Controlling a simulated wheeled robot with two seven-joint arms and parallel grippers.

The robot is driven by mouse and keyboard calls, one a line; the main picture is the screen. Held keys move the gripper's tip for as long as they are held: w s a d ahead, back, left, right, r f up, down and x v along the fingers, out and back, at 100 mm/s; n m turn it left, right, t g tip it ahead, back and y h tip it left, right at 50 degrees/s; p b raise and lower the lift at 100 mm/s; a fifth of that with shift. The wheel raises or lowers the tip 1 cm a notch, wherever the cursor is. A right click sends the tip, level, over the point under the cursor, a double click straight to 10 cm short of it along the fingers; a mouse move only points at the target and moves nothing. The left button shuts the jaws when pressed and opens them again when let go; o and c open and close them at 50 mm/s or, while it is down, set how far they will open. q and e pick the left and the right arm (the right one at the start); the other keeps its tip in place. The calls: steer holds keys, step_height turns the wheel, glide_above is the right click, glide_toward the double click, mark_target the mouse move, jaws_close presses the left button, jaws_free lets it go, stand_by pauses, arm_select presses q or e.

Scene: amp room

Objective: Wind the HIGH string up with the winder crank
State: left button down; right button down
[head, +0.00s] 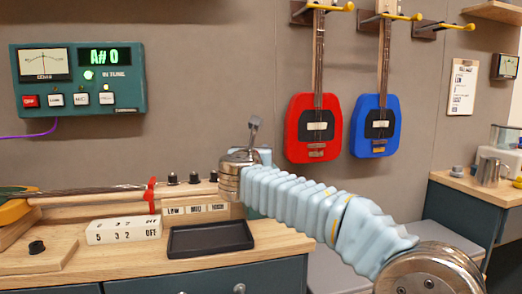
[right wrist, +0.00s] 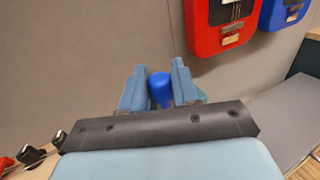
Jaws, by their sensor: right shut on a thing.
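In the right wrist view my right gripper (right wrist: 156,84) is shut on a blue knob (right wrist: 161,90), which sits between its two fingers. This looks like the winder crank's handle; the rest of the crank is hidden. In the head view my right wrist hides the fingers and the knob at the right end of the wooden string bench. Three dark pegs (head: 195,177) stand there above labels for LOW, MID and HIGH (head: 217,208). Strings (head: 90,191) run along the bench to a red piece (head: 150,190). My left gripper is not in view.
A black tray (head: 210,238) and a white numbered block (head: 124,230) are on the bench front. A red guitar (head: 314,127) and a blue guitar (head: 375,125) hang behind my right arm.

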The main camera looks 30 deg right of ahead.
steer(key=shift+w+a+r+m+g+h+p, duration=0.1)
steer(key=shift+m+g+h+p, duration=0.05)
steer(key=shift+m+g+h, duration=0.2)
steer(key=shift+w+a+m+g+h+p, duration=0.1)
steer(key=shift+m+g+h+p, duration=0.05)
steer(key=shift+m+g+h, duration=0.15)
steer(key=shift+h, duration=0.35)
steer(key=c, duration=1)
jaws_free()
steer(key=shift+o, duration=0.2)
steer(key=shift+s+a, duration=0.3)
steer(key=b+v, duration=0.1)
steer(key=v, duration=1.2)
